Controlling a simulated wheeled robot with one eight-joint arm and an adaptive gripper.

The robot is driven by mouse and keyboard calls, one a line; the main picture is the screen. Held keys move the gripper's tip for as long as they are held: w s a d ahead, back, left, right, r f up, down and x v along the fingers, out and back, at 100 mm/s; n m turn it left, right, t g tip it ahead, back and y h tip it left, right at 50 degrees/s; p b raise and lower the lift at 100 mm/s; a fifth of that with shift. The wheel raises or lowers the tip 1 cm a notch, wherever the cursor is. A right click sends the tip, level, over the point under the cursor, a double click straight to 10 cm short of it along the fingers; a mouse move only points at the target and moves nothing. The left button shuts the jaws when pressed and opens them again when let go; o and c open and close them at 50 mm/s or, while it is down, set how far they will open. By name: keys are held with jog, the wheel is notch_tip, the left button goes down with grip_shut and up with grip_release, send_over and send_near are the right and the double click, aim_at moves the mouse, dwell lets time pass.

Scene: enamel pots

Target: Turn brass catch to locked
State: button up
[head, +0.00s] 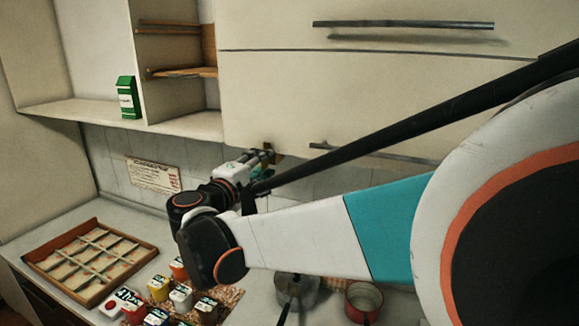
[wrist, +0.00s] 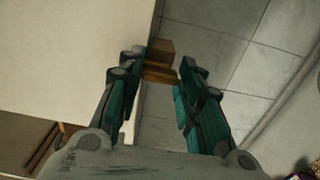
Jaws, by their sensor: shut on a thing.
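The brass catch (wrist: 158,73) shows in the wrist view as a small yellow-brown bar with a darker brown block (wrist: 161,50) just beyond it, by the edge of the pale cupboard. My gripper (wrist: 161,68) has its two teal and grey fingers on either side of the bar and is shut on it. In the head view my gripper (head: 262,163) reaches the lower edge of the cupboard (head: 300,95), where a bit of brown (head: 278,149) shows. The catch is mostly hidden there, and I cannot tell its turned position.
An open shelf with a green carton (head: 128,98) is at left. A compartmented wooden tray (head: 92,258) and several small colored containers (head: 159,288) are on the counter. A grey pot (head: 297,290) and a red pot (head: 363,301) stand below my arm. A tiled wall backs the counter.

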dwell(0.3)
jog(key=o, duration=1.1)
jog(key=shift+a, duration=0.1)
jog(key=shift+c, duration=0.2)
